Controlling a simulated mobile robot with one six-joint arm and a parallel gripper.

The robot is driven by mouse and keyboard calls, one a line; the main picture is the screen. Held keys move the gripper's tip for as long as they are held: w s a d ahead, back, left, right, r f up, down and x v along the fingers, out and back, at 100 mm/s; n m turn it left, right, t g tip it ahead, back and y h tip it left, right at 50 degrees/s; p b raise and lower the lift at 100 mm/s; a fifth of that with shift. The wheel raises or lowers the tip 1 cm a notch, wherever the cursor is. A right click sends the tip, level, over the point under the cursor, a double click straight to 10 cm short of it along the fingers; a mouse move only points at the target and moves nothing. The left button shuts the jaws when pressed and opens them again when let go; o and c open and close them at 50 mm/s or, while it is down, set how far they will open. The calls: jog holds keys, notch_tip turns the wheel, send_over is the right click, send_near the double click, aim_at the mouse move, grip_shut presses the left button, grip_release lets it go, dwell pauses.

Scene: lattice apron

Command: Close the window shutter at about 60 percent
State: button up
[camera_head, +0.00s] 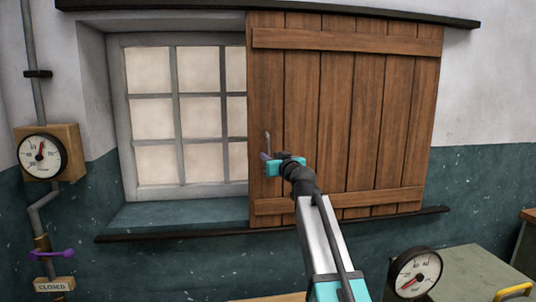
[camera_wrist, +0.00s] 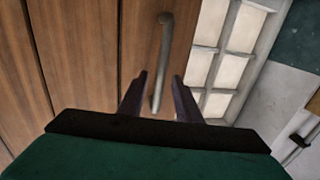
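The wooden plank shutter (camera_head: 345,110) covers the right part of the window (camera_head: 180,115); the left panes are uncovered. Its grey bar handle (camera_head: 267,142) is near the shutter's left edge, partly hidden by my gripper in the head view. My gripper (camera_head: 266,157) is at the handle's lower part. In the wrist view, the handle (camera_wrist: 163,50) runs between the two dark fingers of my gripper (camera_wrist: 160,84). The fingers are apart, one on each side of the bar, with gaps visible. I cannot tell whether either touches it.
Dark rails run above (camera_head: 350,12) and below (camera_head: 400,217) the shutter. A gauge and pipe with a purple valve handle (camera_head: 52,253) are on the left wall, above a "CLOSED" sign (camera_head: 54,284). Another gauge (camera_head: 414,273) and a grey-green box (camera_head: 470,270) stand at lower right.

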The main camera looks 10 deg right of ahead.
aim_at(268, 154)
jog(key=shift+w+a+p, duration=0.15)
jog(key=shift+w+p, duration=0.05)
jog(key=shift+w, duration=0.6)
jog(key=shift+w+a+p, duration=0.15)
jog(key=shift+w, duration=0.65)
grip_shut()
